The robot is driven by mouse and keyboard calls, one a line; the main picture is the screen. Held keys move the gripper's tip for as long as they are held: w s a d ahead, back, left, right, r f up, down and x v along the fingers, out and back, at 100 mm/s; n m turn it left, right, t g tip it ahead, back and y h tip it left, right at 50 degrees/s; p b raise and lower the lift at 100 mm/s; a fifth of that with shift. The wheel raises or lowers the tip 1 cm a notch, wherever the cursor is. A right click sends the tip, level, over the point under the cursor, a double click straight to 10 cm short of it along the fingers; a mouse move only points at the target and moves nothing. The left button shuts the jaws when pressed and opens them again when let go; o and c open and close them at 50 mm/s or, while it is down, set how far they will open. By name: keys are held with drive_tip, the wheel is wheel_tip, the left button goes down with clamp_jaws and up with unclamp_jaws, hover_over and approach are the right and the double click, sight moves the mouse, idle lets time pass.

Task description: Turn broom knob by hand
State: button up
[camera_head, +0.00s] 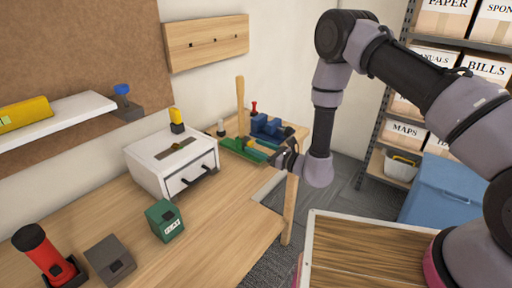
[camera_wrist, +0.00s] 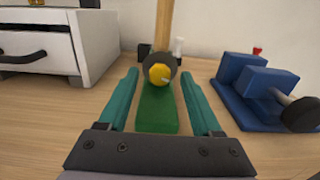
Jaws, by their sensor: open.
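The broom knob (camera_wrist: 159,74) is a yellow round cap with a dark collar behind it. It sits in front of an upright wooden pole (camera_wrist: 163,25), above a green base (camera_wrist: 157,110). In the head view the pole (camera_head: 240,105) rises from the green base at the back of the bench; the knob is not clear there. My gripper (camera_wrist: 159,80) is open, its two teal fingers pointing at the knob, one to each side of it in the picture. I cannot tell whether the tips reach it. In the head view my gripper (camera_head: 277,158) is at the base's right end.
A white drawer box (camera_head: 175,163) stands left of the broom. A blue stand (camera_wrist: 262,95) with a dark knob is close on the right. A green box (camera_head: 164,221) and a red torch-like object (camera_head: 42,252) stand nearer.

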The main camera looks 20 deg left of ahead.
drive_tip(key=shift+w+a, duration=0.15)
drive_tip(key=shift+a, duration=0.2)
clamp_jaws()
drive_tip(key=shift+m, duration=0.3)
drive_tip(key=m, duration=0.2)
drive_tip(key=shift+w+m, duration=0.1)
drive_tip(key=shift+m, duration=2.3)
